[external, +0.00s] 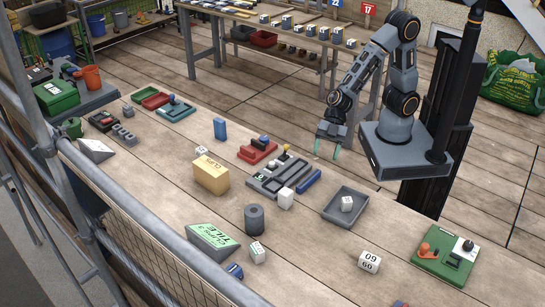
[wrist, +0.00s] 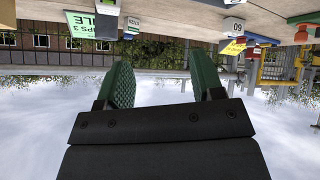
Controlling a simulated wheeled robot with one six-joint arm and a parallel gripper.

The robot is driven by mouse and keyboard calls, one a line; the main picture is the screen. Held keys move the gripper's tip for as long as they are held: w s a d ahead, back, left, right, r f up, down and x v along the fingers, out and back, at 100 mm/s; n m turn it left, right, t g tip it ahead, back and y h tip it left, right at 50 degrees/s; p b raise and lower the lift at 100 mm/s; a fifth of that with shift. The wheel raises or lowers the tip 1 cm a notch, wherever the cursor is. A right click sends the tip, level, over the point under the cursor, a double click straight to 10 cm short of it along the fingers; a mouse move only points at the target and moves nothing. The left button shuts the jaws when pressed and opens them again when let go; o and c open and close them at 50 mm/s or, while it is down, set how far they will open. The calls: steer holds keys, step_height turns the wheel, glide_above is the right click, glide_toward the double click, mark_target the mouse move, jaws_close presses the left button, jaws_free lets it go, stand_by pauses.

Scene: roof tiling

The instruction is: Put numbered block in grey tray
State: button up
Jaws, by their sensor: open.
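The grey tray (external: 337,212) lies on the bench right of centre, with a white numbered block (external: 347,203) inside it. Another white numbered block marked 60 (external: 370,262) stands on the bench in front of the tray; it also shows in the wrist view (wrist: 232,26). A smaller white numbered block (external: 257,252) stands beside the green-topped wedge. My gripper (external: 326,151) is open and empty, raised behind the tray near the bench's far edge. In the wrist view its green fingers (wrist: 163,78) are apart with nothing between them.
The green-topped wedge (external: 212,238), dark cylinder (external: 254,218), cardboard box (external: 211,176) and grey organiser (external: 275,178) stand left of the tray. A green board (external: 445,254) lies at the right. Bare bench shows between tray and 60 block. A railing runs along the near side.

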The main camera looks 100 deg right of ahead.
steer(key=w+d+r+m+t+h, duration=0.2)
steer(key=d+r+m+t+h, duration=0.15)
steer(key=d, duration=0.55)
steer(key=w+d+r+m+t+h, duration=0.2)
steer(key=d+r+m+h, duration=0.25)
steer(key=d, duration=0.35)
steer(key=s+d+m+g, duration=0.3)
steer(key=s, duration=0.4)
steer(key=s+d+r+m+g, duration=0.1)
steer(key=s+d+m+g, duration=0.2)
steer(key=s, duration=0.4)
steer(key=shift+s+r+m, duration=0.15)
steer(key=shift+m, duration=0.55)
